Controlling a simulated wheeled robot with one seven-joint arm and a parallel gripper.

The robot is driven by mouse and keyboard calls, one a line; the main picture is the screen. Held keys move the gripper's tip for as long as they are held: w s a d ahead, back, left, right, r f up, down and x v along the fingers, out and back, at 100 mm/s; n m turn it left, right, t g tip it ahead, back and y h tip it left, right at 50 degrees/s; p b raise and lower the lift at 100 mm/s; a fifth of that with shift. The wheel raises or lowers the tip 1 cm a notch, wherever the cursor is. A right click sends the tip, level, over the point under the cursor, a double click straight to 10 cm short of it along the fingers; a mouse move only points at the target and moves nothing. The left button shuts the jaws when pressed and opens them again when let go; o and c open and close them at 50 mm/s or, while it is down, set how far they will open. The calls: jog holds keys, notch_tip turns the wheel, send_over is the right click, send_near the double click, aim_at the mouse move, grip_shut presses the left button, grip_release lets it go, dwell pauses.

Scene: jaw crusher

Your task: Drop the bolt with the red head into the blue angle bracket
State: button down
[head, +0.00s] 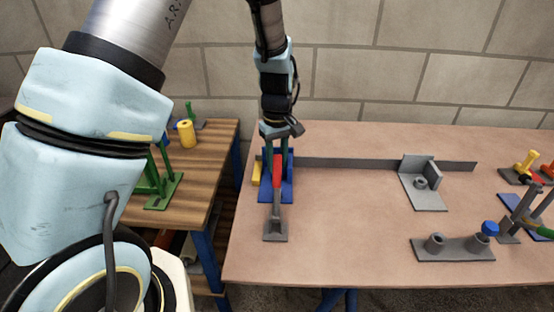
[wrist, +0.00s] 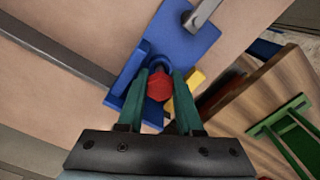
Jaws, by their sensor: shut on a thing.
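The bolt with the red head (wrist: 159,87) is between the two green fingers of my gripper (wrist: 160,84), which is shut on it. In the head view, my gripper (head: 277,152) points down over the blue angle bracket (head: 288,192) at the table's left side. There the bolt cannot be told apart behind a red clamp handle (head: 277,172). I cannot tell whether the shank is inside the bracket's hole.
The red-handled clamp's grey base (head: 275,231) stands in front of the bracket. A yellow block (head: 255,173) is at its left. A grey rail (head: 345,163) runs behind. A grey angle bracket (head: 425,195) and a grey plate (head: 455,250) stand right. The table's middle is clear.

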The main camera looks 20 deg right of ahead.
jog(key=shift+f+b, duration=0.4)
jog(key=shift+f, duration=0.4)
jog(key=shift+c, duration=2.4)
grip_release()
jog(key=shift+d+r, duration=0.1)
jog(key=shift+r, duration=0.2)
notch_tip(320, 180, up, 10)
jog(key=shift+r+b, duration=0.15)
jog(key=shift+b, duration=0.3)
jog(key=shift+a, duration=0.25)
